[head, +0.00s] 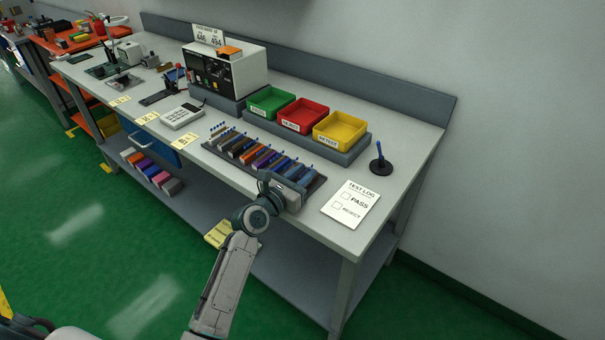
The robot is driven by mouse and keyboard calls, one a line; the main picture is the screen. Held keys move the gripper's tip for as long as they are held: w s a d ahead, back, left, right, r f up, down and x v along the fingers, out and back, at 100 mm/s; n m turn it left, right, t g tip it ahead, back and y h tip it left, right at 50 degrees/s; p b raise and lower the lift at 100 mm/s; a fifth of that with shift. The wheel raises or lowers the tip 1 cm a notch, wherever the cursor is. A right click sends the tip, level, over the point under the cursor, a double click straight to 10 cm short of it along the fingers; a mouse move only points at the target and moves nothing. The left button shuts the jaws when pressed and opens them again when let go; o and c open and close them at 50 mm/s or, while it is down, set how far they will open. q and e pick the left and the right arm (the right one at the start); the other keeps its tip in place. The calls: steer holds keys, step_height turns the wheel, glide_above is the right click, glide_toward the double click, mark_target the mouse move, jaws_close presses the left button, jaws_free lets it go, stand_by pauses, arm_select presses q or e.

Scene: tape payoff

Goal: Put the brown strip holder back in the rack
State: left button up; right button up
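A dark rack (319,184) lies along the front of the bench and holds a row of several coloured strip holders with blue tips. An orange-brown holder (249,154) stands in the row left of a purple one (262,159). At this size I cannot tell for sure which holder is the brown one. My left gripper (276,184) is at the front right end of the rack, over the bench edge. It covers part of the rack there. Its fingers are too small and hidden to show whether they are open or hold something. My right gripper is not in view.
Green (270,101), red (302,116) and yellow (340,130) bins stand behind the rack. A test log sheet (350,204) and a dark pen stand (381,166) are to the right. A tester box (225,75) stands at the back. The lower shelf holds more coloured pieces (152,172).

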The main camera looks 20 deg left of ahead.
arm_select(q)
steer(key=shift+r, duration=0.2)
steer(key=v, duration=1.2)
